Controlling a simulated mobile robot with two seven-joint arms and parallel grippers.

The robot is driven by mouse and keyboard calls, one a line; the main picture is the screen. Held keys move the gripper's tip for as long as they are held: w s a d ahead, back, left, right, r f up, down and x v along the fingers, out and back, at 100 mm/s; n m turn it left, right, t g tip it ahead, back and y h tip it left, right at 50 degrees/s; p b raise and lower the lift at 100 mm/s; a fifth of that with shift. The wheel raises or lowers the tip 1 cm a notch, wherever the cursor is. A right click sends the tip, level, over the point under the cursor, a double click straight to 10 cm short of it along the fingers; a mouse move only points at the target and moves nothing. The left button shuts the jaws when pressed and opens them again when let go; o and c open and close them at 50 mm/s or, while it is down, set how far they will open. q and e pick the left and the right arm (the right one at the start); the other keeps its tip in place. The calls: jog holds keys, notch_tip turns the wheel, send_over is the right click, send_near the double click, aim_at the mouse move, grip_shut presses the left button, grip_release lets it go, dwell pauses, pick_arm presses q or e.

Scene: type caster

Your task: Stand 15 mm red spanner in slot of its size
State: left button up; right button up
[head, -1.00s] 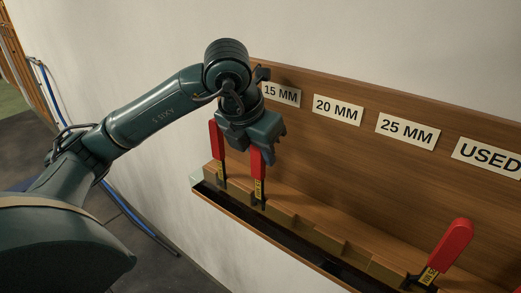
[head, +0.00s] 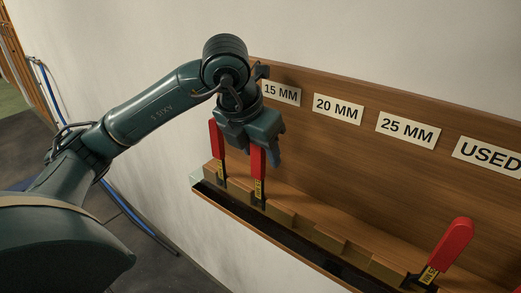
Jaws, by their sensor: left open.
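Two red-handled spanners stand upright in the wooden slotted rack (head: 292,215). The left spanner (head: 216,141) is at the rack's left end, and the right spanner (head: 258,164) stands just beside it. A third red spanner (head: 455,243) leans tilted to the right at the lower right, below the USED label. The yellow size tags are too small to read. My left gripper (head: 262,152) is open, pointing down at the handle of the right upright spanner. One finger shows just right of that handle; the other is partly hidden. My right gripper is not in view.
The back board carries labels 15 MM (head: 281,94), 20 MM (head: 338,109), 25 MM (head: 407,131) and USED (head: 488,157). The rack between the upright pair and the tilted spanner is free. A wall stands behind; a blue hose (head: 125,208) runs down at left.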

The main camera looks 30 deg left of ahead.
pick_arm(q)
jog(key=p+v, duration=0.2)
jog(key=v, duration=1)
jog(key=shift+r, duration=0.25)
jog(key=shift+s, duration=0.1)
